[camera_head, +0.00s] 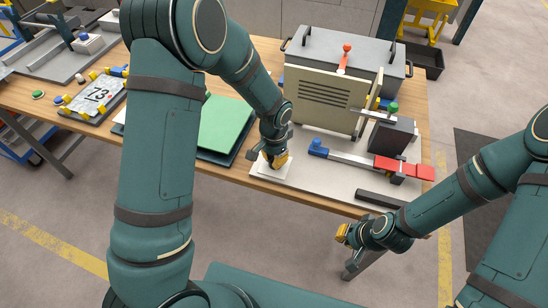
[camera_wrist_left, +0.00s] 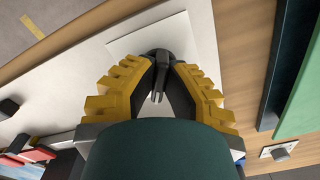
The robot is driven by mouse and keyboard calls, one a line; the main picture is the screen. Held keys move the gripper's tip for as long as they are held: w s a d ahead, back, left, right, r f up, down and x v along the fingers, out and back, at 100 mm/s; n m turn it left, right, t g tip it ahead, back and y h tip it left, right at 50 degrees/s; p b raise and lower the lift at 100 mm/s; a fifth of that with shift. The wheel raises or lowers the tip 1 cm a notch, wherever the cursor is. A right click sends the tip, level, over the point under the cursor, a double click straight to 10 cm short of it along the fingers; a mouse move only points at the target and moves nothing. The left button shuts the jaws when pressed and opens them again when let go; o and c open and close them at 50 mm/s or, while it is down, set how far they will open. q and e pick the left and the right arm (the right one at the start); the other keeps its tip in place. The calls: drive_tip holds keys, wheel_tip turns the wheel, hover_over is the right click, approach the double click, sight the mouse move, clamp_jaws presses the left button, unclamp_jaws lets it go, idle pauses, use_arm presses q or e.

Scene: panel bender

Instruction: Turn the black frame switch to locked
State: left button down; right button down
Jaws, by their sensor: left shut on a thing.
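The black frame switch (camera_wrist_left: 159,90) is a dark knob with a narrow lever on a square white plate. It shows in the left wrist view between the yellow fingers of my left gripper (camera_wrist_left: 161,68). The fingers are shut on the switch from both sides. In the head view my left gripper (camera_head: 274,160) points down onto the white plate (camera_head: 262,171) near the table's front edge and hides the switch. I cannot read any position marks. My right gripper (camera_head: 343,234) hangs in front of the table, away from the switch; its finger opening is too small to judge.
Right of the switch stand a beige vented panel (camera_head: 318,98), a blue-knobbed bar (camera_head: 318,148) and a red-handled clamp (camera_head: 404,168). A green sheet (camera_head: 226,125) lies to its left. A black bar (camera_head: 381,199) lies near the front edge.

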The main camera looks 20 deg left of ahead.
use_arm(q)
drive_tip(key=shift+s, duration=0.1)
drive_tip(key=c, duration=1)
unclamp_jaws()
wheel_tip(320, 180, up, 12)
drive_tip(key=shift+f, duration=0.1)
